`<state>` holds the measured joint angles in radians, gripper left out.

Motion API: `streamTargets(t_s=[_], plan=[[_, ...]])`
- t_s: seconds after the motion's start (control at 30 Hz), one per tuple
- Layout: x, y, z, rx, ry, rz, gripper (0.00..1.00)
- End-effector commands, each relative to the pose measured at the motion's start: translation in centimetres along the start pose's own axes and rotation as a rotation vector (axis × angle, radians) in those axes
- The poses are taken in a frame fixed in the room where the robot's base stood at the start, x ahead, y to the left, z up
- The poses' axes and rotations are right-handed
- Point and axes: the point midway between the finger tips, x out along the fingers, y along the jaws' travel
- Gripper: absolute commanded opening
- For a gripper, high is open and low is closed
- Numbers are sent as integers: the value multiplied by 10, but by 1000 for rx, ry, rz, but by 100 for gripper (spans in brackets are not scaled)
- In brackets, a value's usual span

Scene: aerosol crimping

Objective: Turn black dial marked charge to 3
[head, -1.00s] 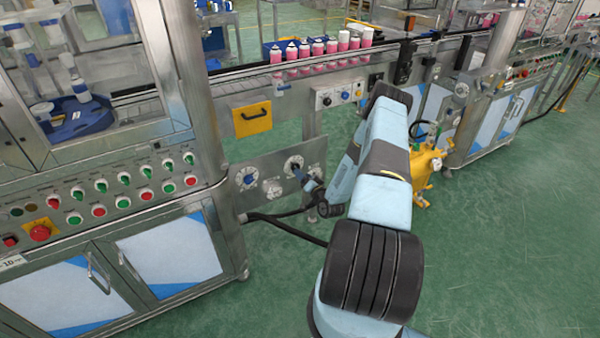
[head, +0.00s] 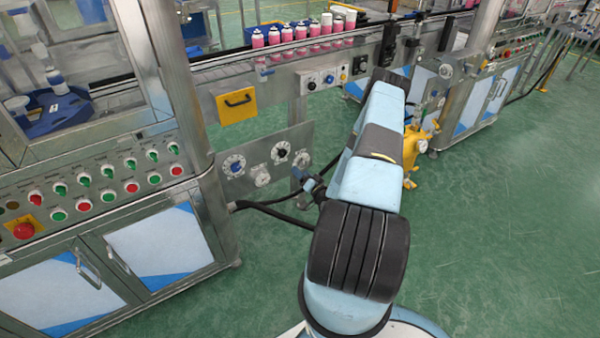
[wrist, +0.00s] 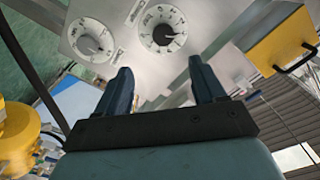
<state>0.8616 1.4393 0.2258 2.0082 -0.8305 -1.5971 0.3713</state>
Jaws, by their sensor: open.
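The black dial (head: 281,153) sits on a round white scale at the upper right of the grey metal panel. It also shows in the wrist view, as a dark knob (wrist: 162,34) just beyond and between my fingertips. The scale marks are too small to read, so I cannot tell its setting. My gripper (head: 300,175) is open and empty, below and to the right of the black dial in the head view. Its two dark blue fingers (wrist: 160,66) are spread and stand apart from the knob.
A blue dial (head: 234,165) and pale dials (head: 261,176) share the panel (head: 250,152); one pale dial (wrist: 92,40) is near my left finger. A yellow plate with a handle (head: 238,106) is above. A black hose (head: 270,213) runs below. Green floor is free at right.

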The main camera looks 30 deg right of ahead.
Motion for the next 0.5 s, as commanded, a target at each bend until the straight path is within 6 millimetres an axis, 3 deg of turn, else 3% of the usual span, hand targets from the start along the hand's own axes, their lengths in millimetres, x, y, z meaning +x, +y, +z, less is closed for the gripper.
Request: streamTargets(t_s=[0.3,0.5], plan=[[-5,-4,0,-308,3,-7,69],[-2,-4,0,-389,5,-9,69]])
